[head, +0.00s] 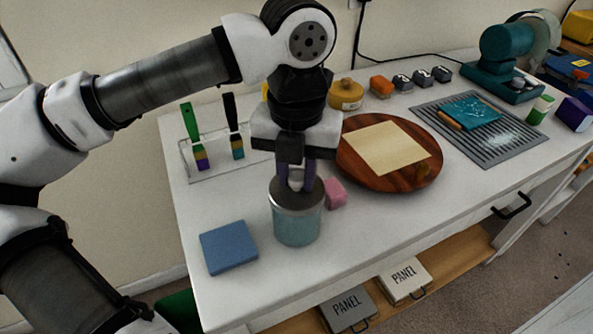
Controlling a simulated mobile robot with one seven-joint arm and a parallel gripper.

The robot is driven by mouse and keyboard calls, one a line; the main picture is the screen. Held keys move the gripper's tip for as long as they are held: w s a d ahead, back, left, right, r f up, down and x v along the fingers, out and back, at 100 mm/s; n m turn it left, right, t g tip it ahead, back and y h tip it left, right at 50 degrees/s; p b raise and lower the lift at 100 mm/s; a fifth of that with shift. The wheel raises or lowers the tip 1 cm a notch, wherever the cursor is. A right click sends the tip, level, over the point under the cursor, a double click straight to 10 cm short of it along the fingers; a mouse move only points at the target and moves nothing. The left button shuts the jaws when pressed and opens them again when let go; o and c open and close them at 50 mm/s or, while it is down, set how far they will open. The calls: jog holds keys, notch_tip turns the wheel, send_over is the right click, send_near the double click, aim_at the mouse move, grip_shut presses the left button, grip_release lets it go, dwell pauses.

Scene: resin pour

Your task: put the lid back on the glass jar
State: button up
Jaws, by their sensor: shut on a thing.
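The glass jar (297,226) stands upright near the front left of the white table and looks pale blue-green. The metal lid (296,201) is at the jar's mouth and looks level. From this one view I cannot tell whether it rests on the rim or is just above it. My gripper (296,183) points straight down over the jar, with its fingers shut on the top of the lid. The exact grip point is small and partly hidden by the fingers.
A blue block (228,247) lies left of the jar, and a pink block (335,193) stands close behind it on the right. A round wooden board (361,178) is further right. A rack with two brushes (207,176) is behind. The table's front edge is close.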

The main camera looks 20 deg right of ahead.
jog(key=o, duration=1.5)
jog(key=shift+r+p, duration=2.15)
jog(key=shift+r, duration=1.4)
grip_shut()
